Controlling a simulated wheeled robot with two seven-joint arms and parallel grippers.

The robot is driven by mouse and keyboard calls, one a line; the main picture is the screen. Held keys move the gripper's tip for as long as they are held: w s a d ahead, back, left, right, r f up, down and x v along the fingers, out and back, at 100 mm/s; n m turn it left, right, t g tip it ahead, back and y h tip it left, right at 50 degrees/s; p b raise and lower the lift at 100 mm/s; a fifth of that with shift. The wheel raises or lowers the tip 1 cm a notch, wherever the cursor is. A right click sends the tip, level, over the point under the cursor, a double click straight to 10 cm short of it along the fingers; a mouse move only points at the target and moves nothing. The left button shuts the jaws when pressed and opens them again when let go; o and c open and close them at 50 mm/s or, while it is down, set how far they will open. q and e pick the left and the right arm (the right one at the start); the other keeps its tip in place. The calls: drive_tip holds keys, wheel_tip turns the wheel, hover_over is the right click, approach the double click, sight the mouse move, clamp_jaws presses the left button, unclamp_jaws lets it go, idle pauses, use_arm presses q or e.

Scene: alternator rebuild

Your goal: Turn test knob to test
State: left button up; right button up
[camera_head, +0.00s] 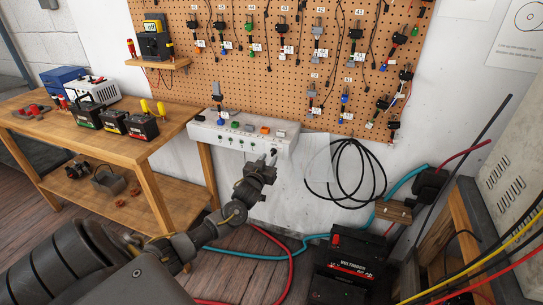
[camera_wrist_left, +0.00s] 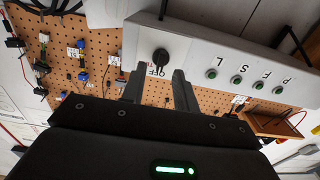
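The grey test panel (camera_head: 288,148) is a long box on the wall below the pegboard; it also fills the upper part of the left wrist view (camera_wrist_left: 190,50). A round black knob (camera_wrist_left: 160,61) sits near one end of its face, with a label that seems to read OFF beside it. My left gripper (camera_head: 268,157) is at the right end of the panel in the head view. In the left wrist view its two fingers (camera_wrist_left: 159,72) are apart, with the knob between their tips and no visible contact. The gap in depth is hard to judge. My right gripper is out of view.
Several green buttons or lamps (camera_wrist_left: 234,79) with letters run along the panel. Cables and connectors hang on the pegboard (camera_head: 285,75) above. A coiled black cable (camera_head: 345,175) hangs to the right. A wooden bench (camera_head: 75,122) with batteries stands at left.

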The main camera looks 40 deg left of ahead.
sight(272, 154)
use_arm(q)
drive_tip(key=shift+x, duration=1.7)
clamp_jaws()
